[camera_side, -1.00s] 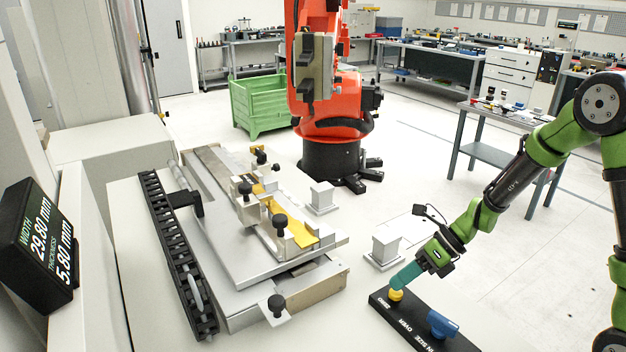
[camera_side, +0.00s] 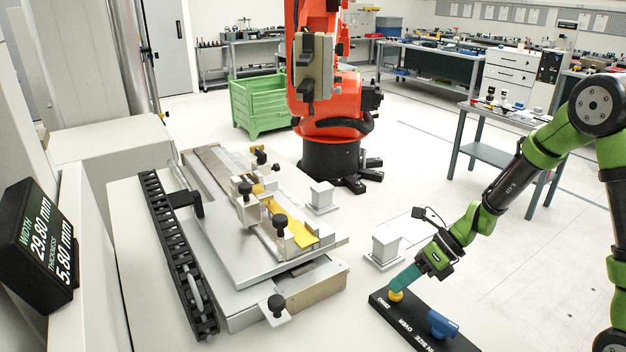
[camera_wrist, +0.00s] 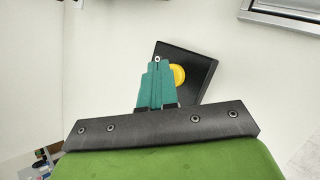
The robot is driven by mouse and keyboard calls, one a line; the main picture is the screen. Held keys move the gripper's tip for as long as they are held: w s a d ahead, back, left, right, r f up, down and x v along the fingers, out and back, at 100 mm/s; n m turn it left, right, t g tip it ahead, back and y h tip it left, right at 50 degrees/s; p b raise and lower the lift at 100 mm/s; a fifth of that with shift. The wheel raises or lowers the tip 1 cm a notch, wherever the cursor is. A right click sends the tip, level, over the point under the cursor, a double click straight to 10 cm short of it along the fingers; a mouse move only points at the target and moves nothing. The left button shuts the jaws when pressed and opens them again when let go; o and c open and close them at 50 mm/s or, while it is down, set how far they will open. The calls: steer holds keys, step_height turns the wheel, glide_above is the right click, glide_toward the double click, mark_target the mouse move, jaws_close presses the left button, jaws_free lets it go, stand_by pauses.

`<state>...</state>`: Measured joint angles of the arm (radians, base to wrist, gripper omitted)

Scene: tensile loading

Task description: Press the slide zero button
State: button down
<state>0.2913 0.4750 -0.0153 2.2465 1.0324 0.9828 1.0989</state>
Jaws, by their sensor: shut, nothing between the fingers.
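A black button panel (camera_side: 408,329) lies on the white bench at the lower right in the side view. A round yellow button (camera_side: 396,295) sits at its far end beside the label "ZERO". It also shows in the wrist view (camera_wrist: 178,75). My gripper (camera_side: 394,288) has its teal fingers closed together, empty, with the tips down at the yellow button. In the side view the tips appear to touch or nearly touch it. In the wrist view the fingers (camera_wrist: 156,62) overlap the button's left side. Whether the button is pushed in cannot be told.
A blue part (camera_side: 442,324) sits on the panel near "IN SIZE". A grey measuring fixture (camera_side: 240,265) holds a yellow specimen (camera_side: 293,222). A display (camera_side: 38,245) reads width 29.80 mm, thickness 5.80 mm. A white block (camera_side: 386,248) stands behind the panel.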

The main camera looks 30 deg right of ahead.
steer(key=shift+f, duration=0.15)
stand_by(0.4)
steer(key=shift+r, duration=0.95)
steer(key=shift+r, duration=2.5)
